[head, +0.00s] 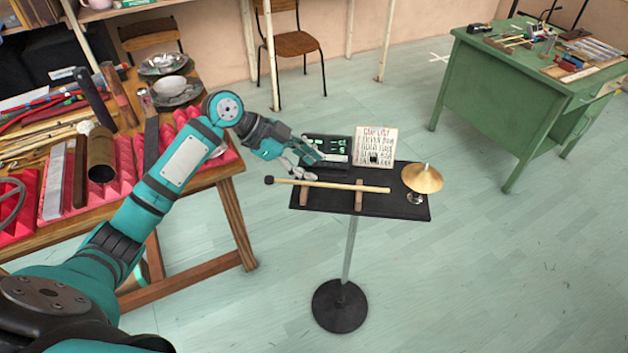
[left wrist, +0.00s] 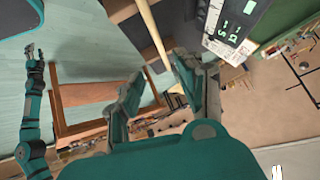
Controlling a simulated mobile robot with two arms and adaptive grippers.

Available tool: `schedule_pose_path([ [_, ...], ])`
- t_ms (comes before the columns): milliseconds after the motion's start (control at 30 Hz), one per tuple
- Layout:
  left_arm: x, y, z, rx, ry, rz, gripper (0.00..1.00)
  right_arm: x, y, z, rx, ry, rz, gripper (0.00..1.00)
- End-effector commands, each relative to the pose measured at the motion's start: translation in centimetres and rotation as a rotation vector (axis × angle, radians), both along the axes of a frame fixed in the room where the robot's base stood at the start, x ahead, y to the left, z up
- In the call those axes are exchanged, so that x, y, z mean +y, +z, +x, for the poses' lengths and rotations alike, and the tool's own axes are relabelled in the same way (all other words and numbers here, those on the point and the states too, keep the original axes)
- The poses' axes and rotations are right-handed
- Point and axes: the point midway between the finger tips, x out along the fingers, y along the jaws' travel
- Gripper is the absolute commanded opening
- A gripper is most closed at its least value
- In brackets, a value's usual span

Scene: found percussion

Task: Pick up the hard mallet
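The hard mallet (head: 330,185), a pale wooden stick with a small dark head at its left end, lies across two wooden rests on a black stand top (head: 412,208). My left gripper (head: 309,157) is just behind the stick, over the left back part of the stand. In the left wrist view my left gripper (left wrist: 158,72) has its fingers apart with nothing held. There the pale mallet stick (left wrist: 153,33) runs down toward the gap between the fingertips; contact cannot be told. My right gripper (left wrist: 33,52) shows small at the left wrist view's left side, apparently open and away from the mallet.
A black device with a green display (head: 322,146) and a written card (head: 376,146) stand at the stand's back. A small brass cymbal (head: 423,178) is at its right. A cluttered wooden table (head: 236,215) is left, a green desk (head: 484,98) right.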

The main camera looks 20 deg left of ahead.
Motion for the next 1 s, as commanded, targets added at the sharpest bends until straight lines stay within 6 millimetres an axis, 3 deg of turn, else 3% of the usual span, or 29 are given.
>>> schedule_pose_path([
  [133, -1.9, -1.8, 1.0, 0.002, 0.000, -0.003, 0.37, -0.2, 0.7, 0.0, 0.000, 0.000, -0.002, 0.40],
  [467, -3.6, -3.8, 2.0, 0.002, 0.000, -0.002, 0.37, -0.5, 1.4, 0.0, 0.000, 0.000, -0.006, 0.40],
  [700, -5.5, -6.3, 3.2, 0.001, 0.001, -0.001, 0.37, -0.5, 2.3, 0.0, 0.000, 0.000, -0.006, 0.40],
  [1000, -5.9, -6.9, 3.4, -0.001, 0.002, 0.001, 0.37, -0.5, 2.3, 0.1, 0.000, -0.001, -0.006, 0.40],
])
